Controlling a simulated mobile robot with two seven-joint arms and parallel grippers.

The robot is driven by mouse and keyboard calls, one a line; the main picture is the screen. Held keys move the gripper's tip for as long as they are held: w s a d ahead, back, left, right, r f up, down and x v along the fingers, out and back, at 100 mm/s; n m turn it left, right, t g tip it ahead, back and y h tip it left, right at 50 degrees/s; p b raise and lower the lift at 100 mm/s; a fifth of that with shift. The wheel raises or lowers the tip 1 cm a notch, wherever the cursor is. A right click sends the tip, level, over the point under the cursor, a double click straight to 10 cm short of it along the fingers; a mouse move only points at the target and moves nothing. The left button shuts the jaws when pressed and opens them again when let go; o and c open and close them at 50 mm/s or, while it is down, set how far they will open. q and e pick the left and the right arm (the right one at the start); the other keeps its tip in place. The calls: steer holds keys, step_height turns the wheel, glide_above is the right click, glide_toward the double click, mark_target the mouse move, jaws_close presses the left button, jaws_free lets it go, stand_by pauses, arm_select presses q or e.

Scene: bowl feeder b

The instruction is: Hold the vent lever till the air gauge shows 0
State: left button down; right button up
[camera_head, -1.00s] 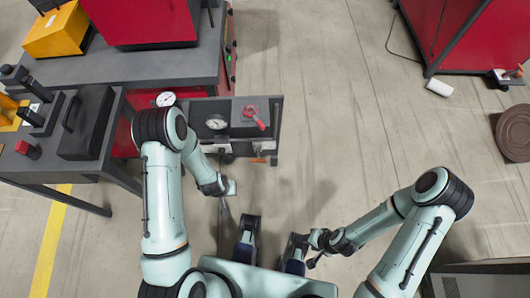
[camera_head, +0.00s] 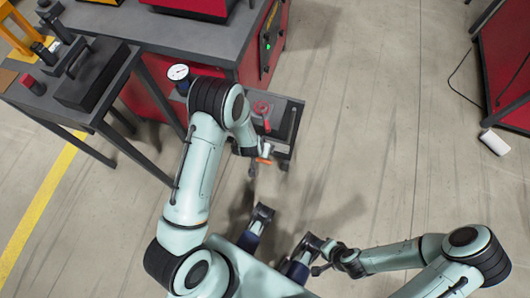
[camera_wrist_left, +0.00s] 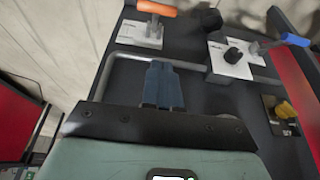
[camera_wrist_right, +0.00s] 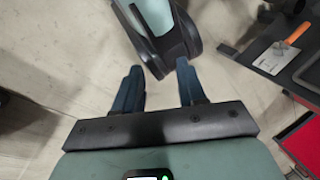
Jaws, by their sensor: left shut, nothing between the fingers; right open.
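An orange-handled lever on a pale plate (camera_wrist_left: 157,10) shows at the top of the left wrist view, and the orange handle (camera_head: 263,160) shows at the front of the dark panel (camera_head: 292,118) in the head view. A blue-handled lever (camera_wrist_left: 296,39) sits to its right. I cannot tell which lever is the vent. A round white gauge (camera_head: 178,72) stands left of my arm; its reading is too small. The panel's own gauge is hidden by my left arm. My left gripper (camera_wrist_left: 163,65) is shut and empty, near the panel. My right gripper (camera_wrist_right: 160,75) is open and empty.
A red handle (camera_head: 264,112) is on the panel. A yellow knob (camera_wrist_left: 287,110) and a pale bent rail (camera_wrist_left: 112,62) are near my left gripper. A red-sided bench (camera_head: 155,100) stands behind.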

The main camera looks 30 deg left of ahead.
arm_select(q)
steer(key=b, duration=0.3)
glide_above(261, 160)
steer(key=w, duration=0.2)
step_height(261, 160, down, 10)
steer(key=shift+s+a+f+b, duration=0.1)
steer(key=shift+s+f+b, duration=0.35)
steer(key=shift+s+f, duration=0.55)
steer(key=shift+f, duration=0.5)
arm_select(e)
steer(key=w+d+f+t+h, duration=0.1)
steer(key=w+d+f+t, duration=0.1)
steer(key=w, duration=0.4)
steer(key=shift+w+d+f, duration=0.2)
steer(key=shift+d+f, duration=0.4)
steer(key=shift+f, duration=0.8)
